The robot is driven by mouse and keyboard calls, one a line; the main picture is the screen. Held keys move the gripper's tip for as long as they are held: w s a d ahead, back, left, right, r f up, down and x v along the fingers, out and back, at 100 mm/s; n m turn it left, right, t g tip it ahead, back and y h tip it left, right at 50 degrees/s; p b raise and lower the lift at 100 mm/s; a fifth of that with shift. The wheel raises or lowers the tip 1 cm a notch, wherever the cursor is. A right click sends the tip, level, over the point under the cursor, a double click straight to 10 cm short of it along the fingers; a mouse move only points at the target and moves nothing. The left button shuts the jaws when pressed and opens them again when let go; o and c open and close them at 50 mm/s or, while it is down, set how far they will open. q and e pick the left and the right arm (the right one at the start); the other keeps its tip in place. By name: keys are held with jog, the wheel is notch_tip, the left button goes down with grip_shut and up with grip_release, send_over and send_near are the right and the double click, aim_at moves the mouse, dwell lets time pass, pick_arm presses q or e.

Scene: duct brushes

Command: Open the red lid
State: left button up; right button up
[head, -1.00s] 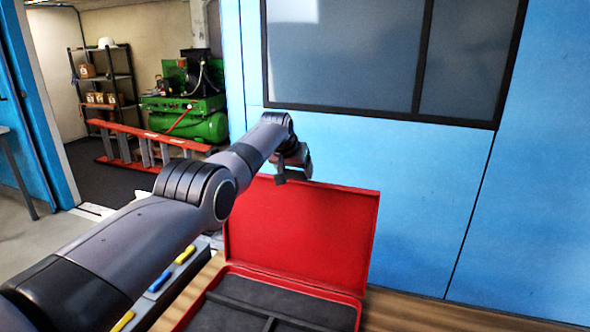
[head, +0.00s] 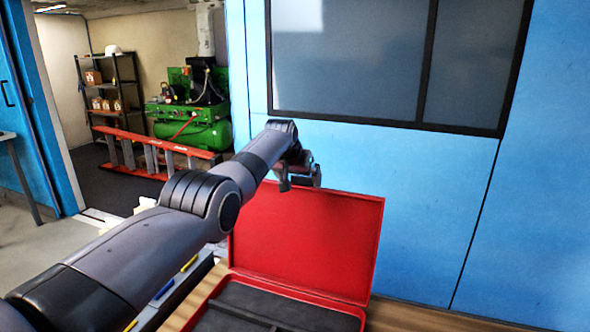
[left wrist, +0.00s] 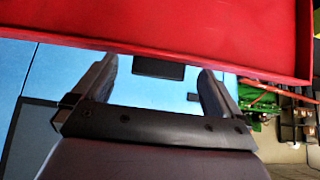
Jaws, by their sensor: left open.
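The red lid (head: 308,245) stands open and roughly upright at the back of a red case (head: 318,298). The case has a dark grey inside with a divider. My left gripper (head: 300,184) is at the upper left edge of the lid, with its two fingers apart and nothing seen between them. In the left wrist view the red lid (left wrist: 170,25) fills the top of the picture, and the open fingers of my left gripper (left wrist: 160,68) point to its edge. I cannot tell whether they touch it. My right gripper is out of view.
The case stands on a wooden top (head: 400,317). A grey strip with blue and yellow items (head: 165,289) lies left of it, partly behind my left arm. A blue wall (head: 430,220) with a window rises close behind. A red ladder (head: 155,150) and green compressor (head: 195,130) are far left.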

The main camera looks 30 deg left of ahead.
pick_arm(q)
jog(key=b+v, duration=0.1)
jog(key=v, duration=0.6)
jog(key=shift+b, duration=0.35)
dwell(0.6)
jog(key=s+d+f+m+g, duration=0.1)
jog(key=s+d+f, duration=0.3)
jog(key=f, duration=0.5)
jog(key=s+d+f+m, duration=0.1)
jog(key=s+d+f, duration=0.2)
jog(key=s+f, duration=0.45)
jog(key=s+d+f+m+g, duration=0.1)
jog(key=s+d+f, duration=0.3)
jog(key=f, duration=0.6)
jog(key=s+d+f+m+g+h, duration=0.15)
jog(key=s+d, duration=0.25)
jog(key=s, duration=1.1)
jog(key=s+d+f+h, duration=0.15)
jog(key=s+d, duration=0.25)
jog(key=s, duration=1)
jog(key=shift+w+d+f+m+t+h+p, duration=0.15)
jog(key=shift+w+d+f+t+p, duration=0.3)
jog(key=shift+w+f+t, duration=0.7)
jog(key=shift+w+d+f+t+h+p, duration=0.2)
jog(key=shift+w+d+f+t, duration=0.4)
jog(key=shift+w+f+t, duration=0.55)
jog(key=shift+w+d+f+m+t+h+p, duration=0.25)
jog(key=shift+w+d+f+t, duration=0.45)
jog(key=shift+f, duration=0.75)
